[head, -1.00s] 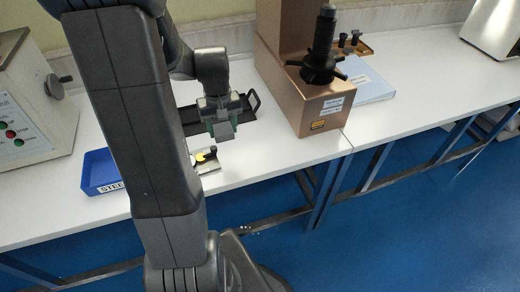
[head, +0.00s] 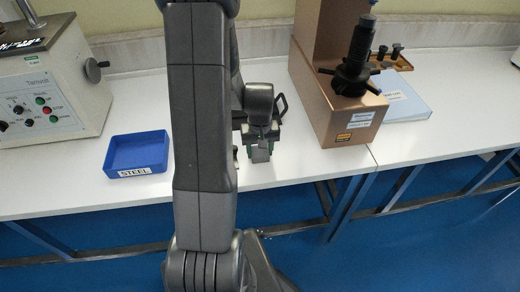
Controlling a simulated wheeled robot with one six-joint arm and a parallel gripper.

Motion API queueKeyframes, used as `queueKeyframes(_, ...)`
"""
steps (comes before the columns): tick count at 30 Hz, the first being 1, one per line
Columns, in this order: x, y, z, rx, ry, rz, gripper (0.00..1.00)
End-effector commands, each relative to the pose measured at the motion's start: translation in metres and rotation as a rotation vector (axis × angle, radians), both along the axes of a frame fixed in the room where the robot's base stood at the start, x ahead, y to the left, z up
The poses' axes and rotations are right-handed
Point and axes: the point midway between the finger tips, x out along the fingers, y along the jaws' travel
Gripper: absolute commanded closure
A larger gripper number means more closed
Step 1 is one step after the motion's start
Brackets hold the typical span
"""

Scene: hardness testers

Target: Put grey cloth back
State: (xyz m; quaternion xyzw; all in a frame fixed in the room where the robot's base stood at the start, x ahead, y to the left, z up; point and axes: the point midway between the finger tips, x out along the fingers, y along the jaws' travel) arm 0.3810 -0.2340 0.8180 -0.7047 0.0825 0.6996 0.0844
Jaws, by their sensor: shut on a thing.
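My gripper (head: 261,146) is in the middle of the head view, pointing down over the white bench. It is shut on a small grey piece, the grey cloth (head: 261,154), which hangs between the green-edged fingers. Whether the cloth touches the bench is hard to tell. A black tray (head: 281,104) with a raised handle lies behind the gripper. My arm hides most of this tray.
A blue bin (head: 138,170) labelled STEEL stands left of my arm. A beige tester (head: 50,95) is at the far left. A copper-coloured tester (head: 345,122) stands right of the gripper, with a pale folder (head: 408,106) beside it. The bench front between bin and arm is clear.

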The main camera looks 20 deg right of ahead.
Motion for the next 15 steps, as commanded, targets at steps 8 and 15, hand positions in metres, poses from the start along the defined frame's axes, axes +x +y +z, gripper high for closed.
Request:
queueKeyframes(8, 0.0002, 0.0000, -0.0013, 0.000, -0.001, 0.000, 0.71)
queueKeyframes(15, 0.0002, -0.0001, -0.0031, 0.000, -0.001, 0.000, 0.28)
